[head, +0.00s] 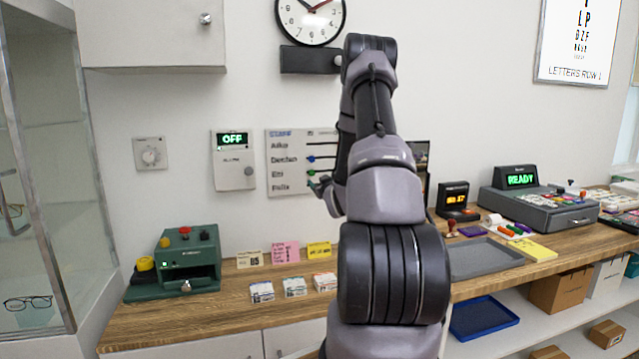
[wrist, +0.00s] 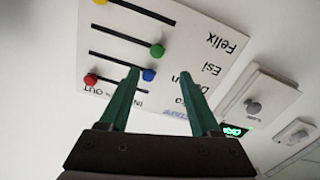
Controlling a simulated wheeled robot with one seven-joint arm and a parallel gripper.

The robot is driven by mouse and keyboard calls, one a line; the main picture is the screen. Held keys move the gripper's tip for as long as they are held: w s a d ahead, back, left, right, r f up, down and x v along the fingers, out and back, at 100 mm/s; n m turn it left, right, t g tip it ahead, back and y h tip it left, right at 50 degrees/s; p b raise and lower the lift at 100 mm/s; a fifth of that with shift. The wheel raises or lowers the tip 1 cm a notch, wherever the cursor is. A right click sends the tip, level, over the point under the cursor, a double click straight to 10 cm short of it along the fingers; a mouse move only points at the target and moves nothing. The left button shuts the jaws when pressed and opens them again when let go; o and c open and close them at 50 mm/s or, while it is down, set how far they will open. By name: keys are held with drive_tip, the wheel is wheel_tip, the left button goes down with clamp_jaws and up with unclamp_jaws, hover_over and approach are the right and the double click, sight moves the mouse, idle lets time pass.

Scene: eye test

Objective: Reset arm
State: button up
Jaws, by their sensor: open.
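My arm (head: 385,200) is raised in front of the wall, in the middle of the head view. My gripper (head: 315,185) points at the white name board (head: 285,150), partly hidden behind my arm. In the wrist view my gripper (wrist: 159,73) is open, its two green fingers apart with nothing held between them. The board shows upside down there, with a red knob (wrist: 91,80), blue knob (wrist: 149,75), green knob (wrist: 157,51) and yellow knob (wrist: 100,2) on slots. The blue knob appears close to the left fingertip; I cannot tell whether they touch.
An alarm-like box reading OFF (head: 233,160) and a dial (head: 150,153) are on the wall left of the board. A clock (head: 311,20) hangs above. The wooden counter (head: 240,300) below holds a green machine (head: 180,262), cards, a grey tray (head: 480,258) and a READY device (head: 530,205).

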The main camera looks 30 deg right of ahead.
drive_tip(key=s+a+r+m+g+y, duration=0.1)
drive_tip(key=s+a+r+g, duration=0.1)
drive_tip(key=s+a+r, duration=0.35)
drive_tip(key=s+a+r+m+g, duration=0.2)
drive_tip(key=a+r, duration=0.5)
drive_tip(key=r, duration=0.4)
drive_tip(key=s+a+r+g+y, duration=0.1)
drive_tip(key=s+a+g+y, duration=0.1)
drive_tip(key=s+a, duration=0.4)
drive_tip(key=s+a+r+m+g+y, duration=0.1)
drive_tip(key=s+a, duration=0.4)
drive_tip(key=s, duration=0.9)
drive_tip(key=s+a+r+g+y, duration=0.2)
drive_tip(key=s+a, duration=0.4)
drive_tip(key=s, duration=0.5)
drive_tip(key=shift+a+g+y, duration=0.3)
drive_tip(key=shift+a+g, duration=0.05)
drive_tip(key=shift+g, duration=0.35)
